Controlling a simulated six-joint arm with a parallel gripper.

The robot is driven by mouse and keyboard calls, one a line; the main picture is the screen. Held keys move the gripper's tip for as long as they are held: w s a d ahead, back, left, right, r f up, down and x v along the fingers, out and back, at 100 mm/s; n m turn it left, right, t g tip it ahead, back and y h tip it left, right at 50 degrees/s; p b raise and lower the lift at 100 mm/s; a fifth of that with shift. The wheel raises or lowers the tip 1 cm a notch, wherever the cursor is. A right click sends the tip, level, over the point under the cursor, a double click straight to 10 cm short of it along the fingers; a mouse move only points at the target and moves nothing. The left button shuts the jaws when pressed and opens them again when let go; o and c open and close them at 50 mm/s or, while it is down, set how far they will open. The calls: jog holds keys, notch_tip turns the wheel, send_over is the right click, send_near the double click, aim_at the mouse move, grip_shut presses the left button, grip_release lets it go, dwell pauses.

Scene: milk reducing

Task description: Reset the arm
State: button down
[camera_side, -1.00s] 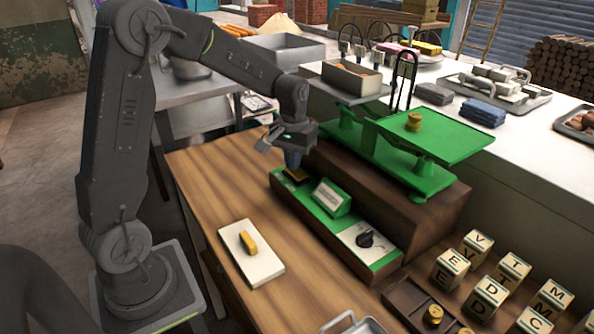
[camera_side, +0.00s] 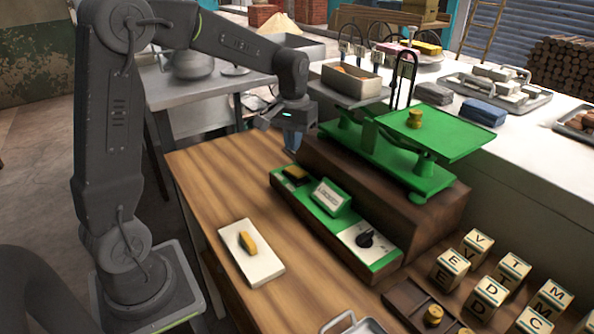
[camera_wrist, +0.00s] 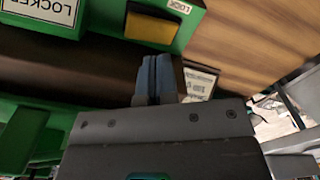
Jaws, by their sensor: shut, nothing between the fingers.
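My gripper (camera_side: 292,143) is shut and empty. It hangs in the air just above the far end of the green control panel (camera_side: 311,219), beside the dark wooden base of the green balance scale (camera_side: 380,160). In the wrist view its two blue fingers (camera_wrist: 153,78) are pressed together. The yellow-brown pad (camera_wrist: 150,29) on the panel lies apart from the fingertips, and it also shows in the side view (camera_side: 295,174). A small sign (camera_side: 331,196) stands on the panel, and the wrist view shows "LOCKED" on it. A black knob (camera_side: 366,239) sits at the near end.
A white board with a yellow block (camera_side: 249,243) lies on the wooden table (camera_side: 205,165). Lettered cubes (camera_side: 488,293) and a dark tray (camera_side: 408,305) stand at the near right. The table's left part is clear.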

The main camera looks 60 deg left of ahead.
jog(key=shift+r, duration=0.8)
jog(key=shift+d, duration=0.1)
jog(key=s+d+r+m+t, duration=0.2)
jog(key=s+d, duration=0.4)
jog(key=s, duration=0.3)
jog(key=s+d+r+m+t, duration=0.2)
jog(key=s+d+m+t, duration=0.1)
jog(key=s+d, duration=0.4)
jog(key=s+m, duration=0.1)
jog(key=s, duration=0.2)
jog(key=shift+r+t, duration=0.15)
jog(key=shift+t, duration=0.15)
